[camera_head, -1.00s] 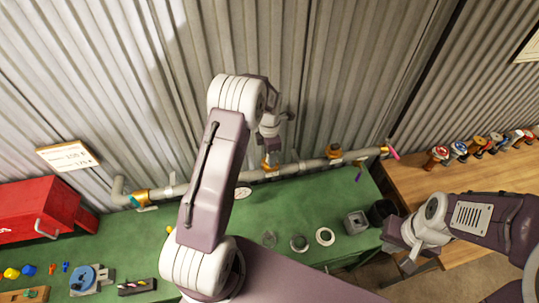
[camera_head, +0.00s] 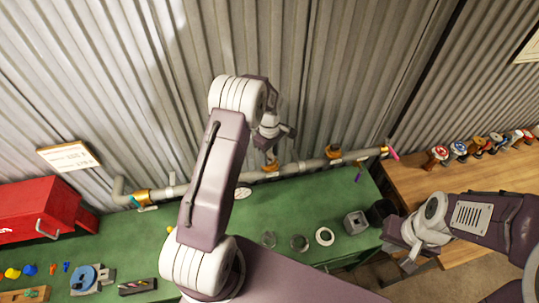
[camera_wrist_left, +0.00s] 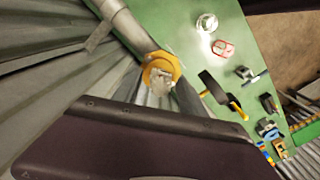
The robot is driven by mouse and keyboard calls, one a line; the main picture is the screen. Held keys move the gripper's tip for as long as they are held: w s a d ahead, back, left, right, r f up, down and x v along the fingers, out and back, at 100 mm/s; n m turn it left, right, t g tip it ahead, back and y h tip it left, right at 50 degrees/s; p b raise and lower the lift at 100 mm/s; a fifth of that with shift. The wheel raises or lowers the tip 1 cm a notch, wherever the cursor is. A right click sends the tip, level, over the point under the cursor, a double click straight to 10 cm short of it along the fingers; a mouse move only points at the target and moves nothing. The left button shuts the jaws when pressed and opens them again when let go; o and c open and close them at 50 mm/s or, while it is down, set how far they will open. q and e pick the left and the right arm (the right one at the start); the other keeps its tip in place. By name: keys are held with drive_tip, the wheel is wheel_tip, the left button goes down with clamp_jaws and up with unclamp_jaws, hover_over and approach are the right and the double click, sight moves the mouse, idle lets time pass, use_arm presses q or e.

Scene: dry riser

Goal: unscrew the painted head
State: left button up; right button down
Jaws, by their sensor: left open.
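A grey pipe (camera_head: 310,164) with several brass fittings runs along the back of the green bench. My left gripper (camera_head: 272,150) is open at the middle brass fitting (camera_head: 270,168), close to the pipe, and partly covers it. In the left wrist view the brass fitting (camera_wrist_left: 162,68) faces me, with a pale grey-white head (camera_wrist_left: 160,84) at its centre. My right gripper (camera_head: 402,250) hangs open and empty beyond the bench's right end.
A brown bench (camera_head: 440,190) on the right carries several round colored gauges or valves (camera_head: 460,150). A red toolbox (camera_head: 40,208) stands at the left. Round parts (camera_head: 325,236) and a grey block (camera_head: 356,222) lie on the green bench (camera_head: 300,205). The corrugated wall (camera_head: 330,80) is close behind the pipe.

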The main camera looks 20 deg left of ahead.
use_arm(q)
clamp_jaws()
drive_tip(key=n, duration=0.5)
drive_tip(key=shift+n, duration=0.3)
drive_tip(key=n, duration=0.6)
drive_tip(key=shift+r, duration=0.1)
